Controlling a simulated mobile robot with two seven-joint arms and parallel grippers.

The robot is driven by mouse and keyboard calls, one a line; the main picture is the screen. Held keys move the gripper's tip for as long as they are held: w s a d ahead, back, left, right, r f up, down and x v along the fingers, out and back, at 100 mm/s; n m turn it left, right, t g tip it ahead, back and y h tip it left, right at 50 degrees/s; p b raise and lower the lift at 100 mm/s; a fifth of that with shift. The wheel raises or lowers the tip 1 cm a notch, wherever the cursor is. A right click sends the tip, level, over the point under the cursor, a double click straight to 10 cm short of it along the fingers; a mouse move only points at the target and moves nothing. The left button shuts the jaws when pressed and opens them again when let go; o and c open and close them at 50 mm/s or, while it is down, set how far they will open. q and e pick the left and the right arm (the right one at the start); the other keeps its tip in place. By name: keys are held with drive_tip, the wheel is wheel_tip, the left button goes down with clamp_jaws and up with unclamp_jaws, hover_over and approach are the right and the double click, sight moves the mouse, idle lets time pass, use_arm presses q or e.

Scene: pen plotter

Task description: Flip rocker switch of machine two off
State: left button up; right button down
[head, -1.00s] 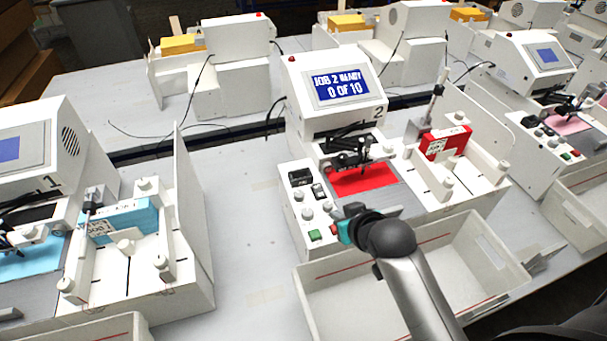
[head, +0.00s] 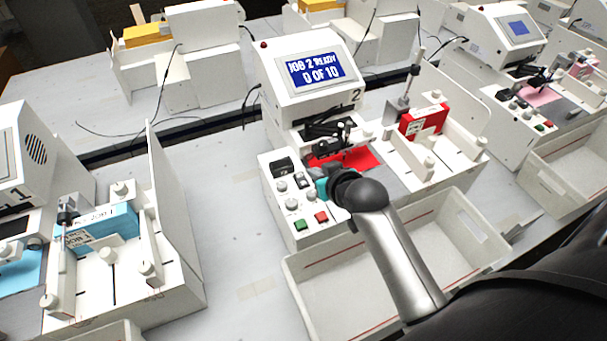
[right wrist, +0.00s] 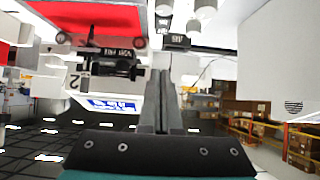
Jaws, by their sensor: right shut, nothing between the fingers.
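Machine two (head: 310,90) is the white unit in the middle of the head view. Its screen (head: 316,69) reads JOB 2 READY, 0 OF 10. My left gripper is not in view.
Knobs (head: 291,204), a green button (head: 300,225) and a red button (head: 321,217) sit close by on the panel. A red sheet (head: 358,159) lies behind my gripper. An open bin (head: 300,285) stands in front. Machine one (head: 30,150) is at left.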

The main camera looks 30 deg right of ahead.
hover_over(303, 183)
drive_tip(key=f, duration=0.3)
drive_tip(key=f+b, duration=0.1)
drive_tip(key=shift+s+f, duration=0.35)
drive_tip(key=shift+w+d+f, duration=0.1)
drive_tip(key=shift+w+f, duration=0.05)
drive_tip(key=shift+f, duration=0.4)
drive_tip(key=shift+w+f, duration=0.15)
drive_tip(key=shift+f, duration=0.35)
drive_tip(key=shift+w+f, duration=0.15)
drive_tip(key=shift+f, duration=0.85)
